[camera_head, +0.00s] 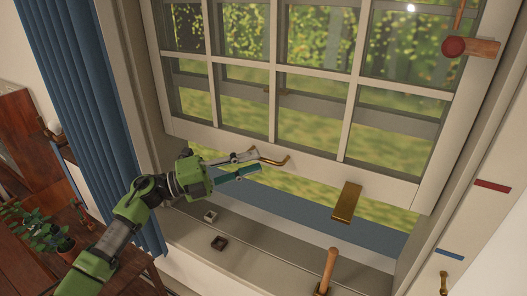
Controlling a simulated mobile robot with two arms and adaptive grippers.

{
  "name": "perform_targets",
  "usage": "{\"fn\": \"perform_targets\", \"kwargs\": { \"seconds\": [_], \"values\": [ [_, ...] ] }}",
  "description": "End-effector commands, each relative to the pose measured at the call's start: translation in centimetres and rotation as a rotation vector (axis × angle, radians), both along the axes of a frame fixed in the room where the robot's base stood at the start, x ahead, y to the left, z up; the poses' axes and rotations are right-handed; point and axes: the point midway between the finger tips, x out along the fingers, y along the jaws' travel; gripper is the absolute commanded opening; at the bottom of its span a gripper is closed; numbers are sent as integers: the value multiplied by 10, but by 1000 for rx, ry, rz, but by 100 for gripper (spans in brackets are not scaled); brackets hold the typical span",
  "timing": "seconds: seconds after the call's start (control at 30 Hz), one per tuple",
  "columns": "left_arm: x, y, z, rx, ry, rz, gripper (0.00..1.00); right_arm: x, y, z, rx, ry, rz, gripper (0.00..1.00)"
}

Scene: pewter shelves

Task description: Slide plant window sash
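The window sash (309,159) is a cream frame with several panes, and a gap shows below its bottom rail. A bent brass handle (274,159) is on the bottom rail. A flat brass piece (346,202) is farther right on the rail. My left gripper (258,161) reaches in from the left, its two fingers apart. The upper fingertip overlaps the left end of the brass handle in view; I cannot tell whether they touch. The lower finger lies just below. My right gripper is out of view.
Two small square pieces (218,243) sit on the sill. A wooden peg (328,268) stands at the front. Red (492,185) and blue (450,255) marks are on the right jamb. A blue curtain (90,110) and potted plant (45,232) are left.

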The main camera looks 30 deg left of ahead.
Motion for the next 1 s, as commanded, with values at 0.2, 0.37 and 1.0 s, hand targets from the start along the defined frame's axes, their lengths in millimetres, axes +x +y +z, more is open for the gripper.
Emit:
{"fn": "perform_targets", "kwargs": {
  "seconds": [0.2,0.37,1.0],
  "values": [
    [20,-22,7,-2,-1,1,24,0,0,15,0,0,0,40],
    [25,-28,6,0,0,0,24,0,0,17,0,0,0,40],
    [26,-28,-2,1,1,0,0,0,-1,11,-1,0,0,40]
  ]
}}
